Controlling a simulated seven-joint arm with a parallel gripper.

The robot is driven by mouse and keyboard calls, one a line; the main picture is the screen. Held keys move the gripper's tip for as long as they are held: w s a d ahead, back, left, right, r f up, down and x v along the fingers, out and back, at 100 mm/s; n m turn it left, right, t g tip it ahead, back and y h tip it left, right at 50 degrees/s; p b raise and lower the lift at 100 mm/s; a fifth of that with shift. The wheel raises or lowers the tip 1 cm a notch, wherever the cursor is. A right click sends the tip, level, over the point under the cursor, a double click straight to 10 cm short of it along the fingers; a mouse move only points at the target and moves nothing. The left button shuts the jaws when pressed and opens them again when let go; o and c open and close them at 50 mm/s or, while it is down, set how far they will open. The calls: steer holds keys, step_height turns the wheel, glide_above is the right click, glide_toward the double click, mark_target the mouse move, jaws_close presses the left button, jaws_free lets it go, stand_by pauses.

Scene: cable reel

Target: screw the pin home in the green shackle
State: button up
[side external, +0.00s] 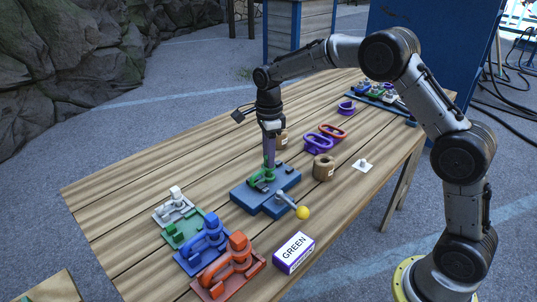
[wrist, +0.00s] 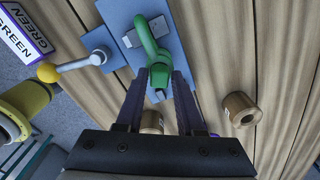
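The green shackle (wrist: 150,42) is seated on a blue fixture block (wrist: 175,50), which also shows in the side view (side external: 248,196). In the side view the shackle (side external: 267,174) is partly hidden below my gripper (side external: 268,164), which points straight down at it. In the wrist view the two fingers of my gripper (wrist: 161,80) stand apart on either side of the shackle's near end. How deep the pin sits is not visible.
A lever with a yellow ball (side external: 303,212) juts from the block's near side. A box marked GREEN (side external: 294,252) lies nearby. Coloured stands, including red (side external: 230,272) and blue (side external: 203,245), fill the near left. A wooden spool (side external: 323,168) and loose purple shackle (side external: 317,143) lie right.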

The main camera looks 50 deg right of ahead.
steer(key=shift+o, duration=0.8)
steer(key=o, duration=0.6)
steer(key=shift+c, duration=0.2)
